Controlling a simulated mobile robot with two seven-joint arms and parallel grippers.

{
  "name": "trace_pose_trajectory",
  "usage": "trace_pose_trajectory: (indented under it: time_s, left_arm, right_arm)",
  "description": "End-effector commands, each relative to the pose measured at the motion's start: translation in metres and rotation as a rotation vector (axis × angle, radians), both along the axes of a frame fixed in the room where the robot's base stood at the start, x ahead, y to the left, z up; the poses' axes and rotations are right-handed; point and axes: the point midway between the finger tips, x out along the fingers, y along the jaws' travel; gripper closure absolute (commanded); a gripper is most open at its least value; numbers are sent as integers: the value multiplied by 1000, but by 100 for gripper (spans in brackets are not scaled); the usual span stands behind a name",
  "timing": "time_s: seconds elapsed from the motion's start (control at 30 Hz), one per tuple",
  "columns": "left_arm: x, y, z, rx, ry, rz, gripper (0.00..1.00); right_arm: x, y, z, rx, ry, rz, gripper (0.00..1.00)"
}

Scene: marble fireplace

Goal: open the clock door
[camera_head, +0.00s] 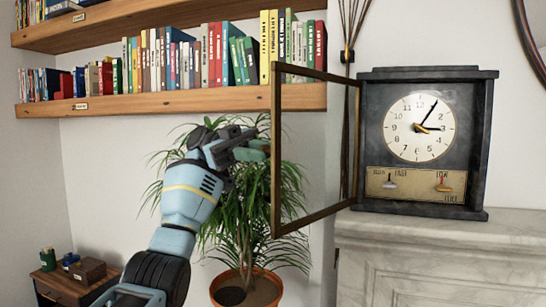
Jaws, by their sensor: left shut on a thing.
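The clock (474,140) is a dark case with a white dial, standing upright on the marble mantel. Its glass door (318,72), in a brown frame, is hinged at the clock's left side. The door stands wide open, swung out to the left and towards me. My left gripper (262,149) is at the door's free left edge, about mid-height, and is shut on it. The fingertips are partly hidden by the frame. The dial and the lower panel with two small levers (441,184) are uncovered. My right gripper is not in view.
The marble mantel (440,235) is below the clock. A potted plant (245,210) stands behind my left arm and the door. Wooden shelves with books (200,100) are on the back wall. A small cabinet (75,280) is at lower left.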

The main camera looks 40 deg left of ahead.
Motion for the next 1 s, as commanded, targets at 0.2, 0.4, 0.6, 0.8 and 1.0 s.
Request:
trace_pose_trajectory:
  time_s: [0.2, 0.4, 0.6, 0.8, 1.0]
  left_arm:
    - [1, 13, -4, 4, 6, -36, 100]
    - [0, 19, -3, 4, 5, -52, 100]
    - [0, 19, -3, 5, 5, -55, 100]
    - [0, 19, -3, 5, 5, -55, 100]
    - [0, 19, -2, 3, 3, -55, 56]
  right_arm:
    - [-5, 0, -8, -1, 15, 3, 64]
    - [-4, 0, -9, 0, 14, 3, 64]
    - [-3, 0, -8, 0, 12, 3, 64]
    - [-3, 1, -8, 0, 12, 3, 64]
    - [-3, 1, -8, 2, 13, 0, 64]
